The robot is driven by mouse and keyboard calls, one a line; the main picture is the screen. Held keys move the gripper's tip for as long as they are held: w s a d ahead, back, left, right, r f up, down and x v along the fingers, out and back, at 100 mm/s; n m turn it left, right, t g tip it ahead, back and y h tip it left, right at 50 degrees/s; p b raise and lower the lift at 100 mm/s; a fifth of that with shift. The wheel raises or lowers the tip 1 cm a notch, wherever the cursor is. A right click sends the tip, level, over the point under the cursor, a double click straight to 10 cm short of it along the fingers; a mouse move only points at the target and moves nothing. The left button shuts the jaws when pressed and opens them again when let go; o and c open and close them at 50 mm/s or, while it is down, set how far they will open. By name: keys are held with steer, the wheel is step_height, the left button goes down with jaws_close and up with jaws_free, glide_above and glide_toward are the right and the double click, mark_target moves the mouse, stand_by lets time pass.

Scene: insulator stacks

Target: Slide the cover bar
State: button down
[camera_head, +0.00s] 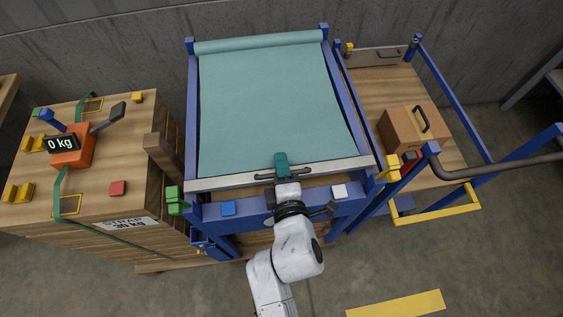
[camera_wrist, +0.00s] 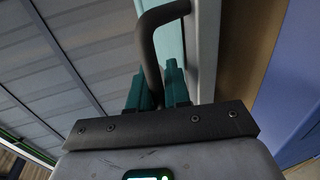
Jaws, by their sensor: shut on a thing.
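The cover bar (camera_head: 225,180) is a pale metal bar lying across the blue frame at its near end. A teal cover sheet (camera_head: 270,100) stretches from the roll (camera_head: 258,41) at the far end down to this bar. My gripper (camera_head: 281,162) is over the middle of the bar, at its dark handle (camera_head: 264,178). In the wrist view the teal fingers (camera_wrist: 158,85) are shut on the curved dark handle (camera_wrist: 150,40), one on each side. The pale bar also shows beside the handle (camera_wrist: 207,50).
Blue frame rails (camera_head: 349,95) run along both sides of the sheet. A wooden crate (camera_head: 110,210) with an orange scale (camera_head: 72,146) stands left. At right, a wooden surface (camera_head: 385,90) bears a brown box (camera_head: 408,128). Green (camera_head: 175,200) and yellow (camera_head: 391,168) blocks sit near the bar's ends.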

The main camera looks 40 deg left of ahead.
steer(key=c, duration=1.2)
jaws_free()
steer(key=p+v, duration=0.1)
steer(key=v, duration=0.9)
steer(key=shift+s+d+r, duration=0.15)
steer(key=shift+s+d, duration=0.1)
